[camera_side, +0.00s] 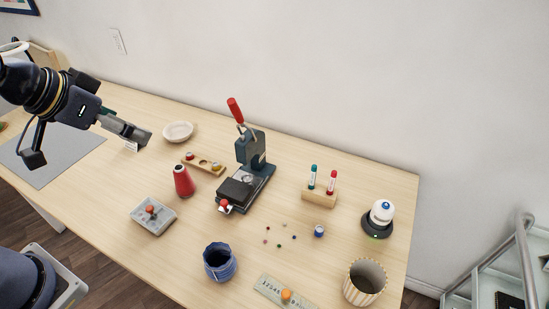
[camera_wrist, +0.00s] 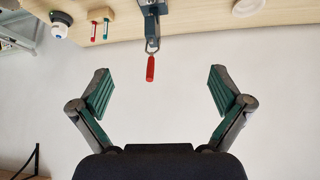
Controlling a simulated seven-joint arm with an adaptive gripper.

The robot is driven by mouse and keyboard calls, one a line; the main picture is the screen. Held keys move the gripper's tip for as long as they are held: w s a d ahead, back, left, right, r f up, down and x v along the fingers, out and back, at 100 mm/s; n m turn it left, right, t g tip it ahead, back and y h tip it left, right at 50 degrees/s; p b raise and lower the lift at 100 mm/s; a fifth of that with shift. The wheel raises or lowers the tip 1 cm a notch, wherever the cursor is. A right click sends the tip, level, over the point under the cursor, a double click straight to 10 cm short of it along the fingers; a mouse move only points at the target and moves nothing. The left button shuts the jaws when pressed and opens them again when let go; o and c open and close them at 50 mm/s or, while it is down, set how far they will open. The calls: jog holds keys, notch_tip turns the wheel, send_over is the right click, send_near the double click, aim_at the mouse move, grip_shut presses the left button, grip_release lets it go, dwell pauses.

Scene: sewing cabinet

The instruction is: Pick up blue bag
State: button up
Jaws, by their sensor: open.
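The blue bag (camera_side: 219,262) looks like a small round cloth pouch with an open top. It stands upright near the front edge of the table in the side view. My gripper (camera_side: 142,137) is at the upper left of that view, above the table and well away from the bag. In the wrist view my gripper (camera_wrist: 160,90) is open, with its two fingers spread wide and nothing between them. The blue bag does not show in the wrist view.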

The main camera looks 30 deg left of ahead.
jog(key=w+d+f+m+g+h, duration=0.1)
jog(key=d+f+m+g, duration=0.1)
jog(key=d+f, duration=0.5)
jog(key=m+g, duration=0.3)
send_over(222, 259)
jog(key=s, duration=0.3)
jog(key=f, duration=2.1)
jog(key=shift+d, duration=0.3)
jog(key=shift+x, duration=3.3)
jog(key=shift+w+r, duration=0.1)
jog(key=c, duration=1.1)
